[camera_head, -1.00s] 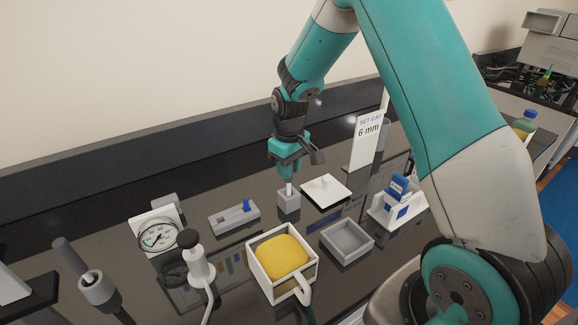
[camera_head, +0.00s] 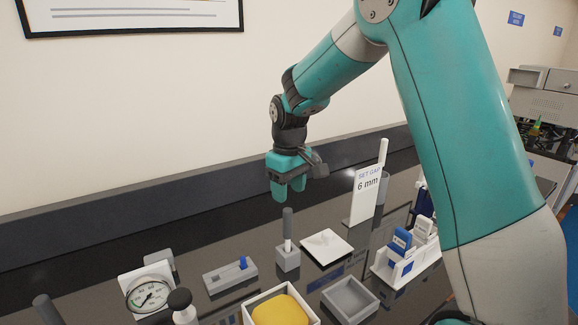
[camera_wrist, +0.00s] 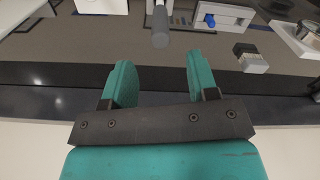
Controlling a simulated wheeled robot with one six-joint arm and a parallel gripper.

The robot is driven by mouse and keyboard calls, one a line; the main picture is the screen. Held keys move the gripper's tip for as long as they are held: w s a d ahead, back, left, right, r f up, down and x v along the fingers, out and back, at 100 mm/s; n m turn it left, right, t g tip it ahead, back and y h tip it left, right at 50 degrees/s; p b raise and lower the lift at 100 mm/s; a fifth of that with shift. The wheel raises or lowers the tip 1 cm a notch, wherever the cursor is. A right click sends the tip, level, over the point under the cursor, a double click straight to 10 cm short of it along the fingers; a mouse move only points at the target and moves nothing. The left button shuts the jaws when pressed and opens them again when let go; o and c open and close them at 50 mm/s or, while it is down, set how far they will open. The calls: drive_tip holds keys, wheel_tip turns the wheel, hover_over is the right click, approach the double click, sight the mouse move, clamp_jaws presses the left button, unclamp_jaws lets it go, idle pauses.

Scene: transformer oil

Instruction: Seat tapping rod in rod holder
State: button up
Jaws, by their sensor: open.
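The tapping rod (camera_head: 287,224), with a dark grey handle and a thin pale lower part, stands upright in the small grey rod holder (camera_head: 288,259) on the dark bench. My gripper (camera_head: 289,192) is above the rod, open and empty, with a gap between its teal fingertips and the rod's top. In the wrist view, the open fingers (camera_wrist: 158,84) have nothing between them. The grey end of the rod (camera_wrist: 160,32) shows beyond them, apart from both fingers. The rod's lowest end is hidden inside the holder.
A white plate (camera_head: 326,247) lies right of the holder, and a grey tray (camera_head: 350,299) in front of it. A box with a yellow sponge (camera_head: 279,311), a gauge (camera_head: 148,295) and a grey block with a blue knob (camera_head: 230,276) stand nearby. A "SET GAP 6 mm" sign (camera_head: 366,195) stands behind.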

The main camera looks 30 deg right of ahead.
wheel_tip(320, 180, up, 7)
drive_tip(key=shift+r+b, duration=0.2)
drive_tip(key=shift+b, duration=0.1)
idle(0.4)
drive_tip(key=s+a+n+y, duration=0.1)
drive_tip(key=s+a, duration=0.5)
drive_tip(key=s, duration=0.3)
drive_tip(key=s+a+f+n+y, duration=0.1)
drive_tip(key=s+a, duration=0.5)
drive_tip(key=s, duration=0.3)
drive_tip(key=s+a+n+y, duration=0.2)
drive_tip(key=s+a, duration=0.4)
drive_tip(key=s, duration=0.3)
drive_tip(key=shift+s+a+f, duration=0.2)
drive_tip(key=shift+f, duration=0.2)
